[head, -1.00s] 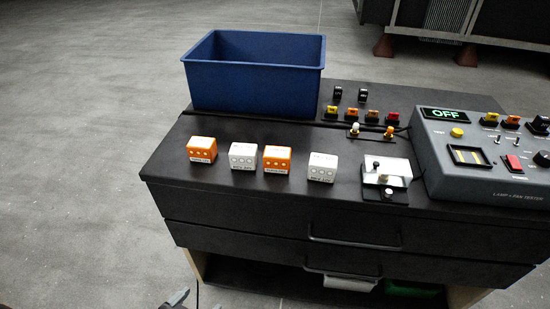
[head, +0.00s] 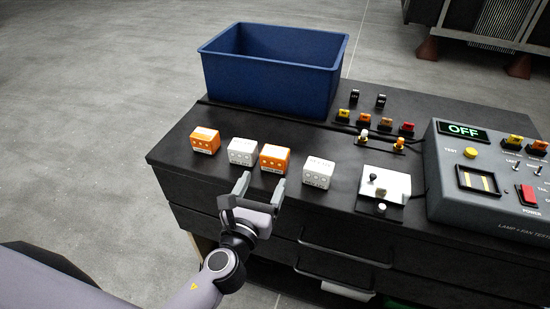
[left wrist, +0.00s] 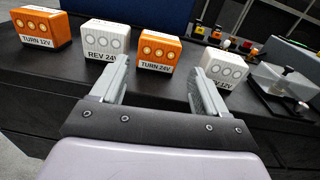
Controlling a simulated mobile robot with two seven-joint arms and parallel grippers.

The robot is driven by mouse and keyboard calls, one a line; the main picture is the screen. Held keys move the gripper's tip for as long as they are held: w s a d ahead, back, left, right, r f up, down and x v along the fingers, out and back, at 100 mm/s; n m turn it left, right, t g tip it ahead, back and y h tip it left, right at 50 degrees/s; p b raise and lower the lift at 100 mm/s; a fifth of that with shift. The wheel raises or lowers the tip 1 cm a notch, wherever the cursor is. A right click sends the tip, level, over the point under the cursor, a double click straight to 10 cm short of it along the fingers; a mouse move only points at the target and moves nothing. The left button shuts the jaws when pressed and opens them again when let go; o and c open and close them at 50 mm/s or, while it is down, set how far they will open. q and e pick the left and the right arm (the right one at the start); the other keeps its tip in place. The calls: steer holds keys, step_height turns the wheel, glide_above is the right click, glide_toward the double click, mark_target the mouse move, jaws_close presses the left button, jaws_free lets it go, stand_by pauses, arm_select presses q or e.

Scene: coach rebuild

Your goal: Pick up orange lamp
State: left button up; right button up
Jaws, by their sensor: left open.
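Two orange lamps stand in a row with two white ones on the black cabinet top. The left orange lamp (head: 205,140) reads TURN 12V in the left wrist view (left wrist: 41,28). The other orange lamp (head: 275,158) reads TURN 24V there (left wrist: 158,51). A white lamp (head: 242,151), labelled REV, stands between them, and another white lamp (head: 318,172) is at the right end. My left gripper (head: 261,190) is open and empty, just in front of the TURN 24V lamp. In the left wrist view that lamp shows between its fingertips (left wrist: 157,78), beyond them. My right gripper is not in view.
A blue bin (head: 270,80) stands at the back of the cabinet top (head: 180,160). A grey tester box (head: 470,210) with an OFF display is at the right. A white fixture (head: 385,184) and several small coloured parts sit between.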

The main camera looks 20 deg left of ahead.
mark_target(272, 162)
arm_select(q)
steer(key=shift+w, duration=3.65)
steer(key=shift+c, duration=0.3)
steer(key=c, duration=0.7)
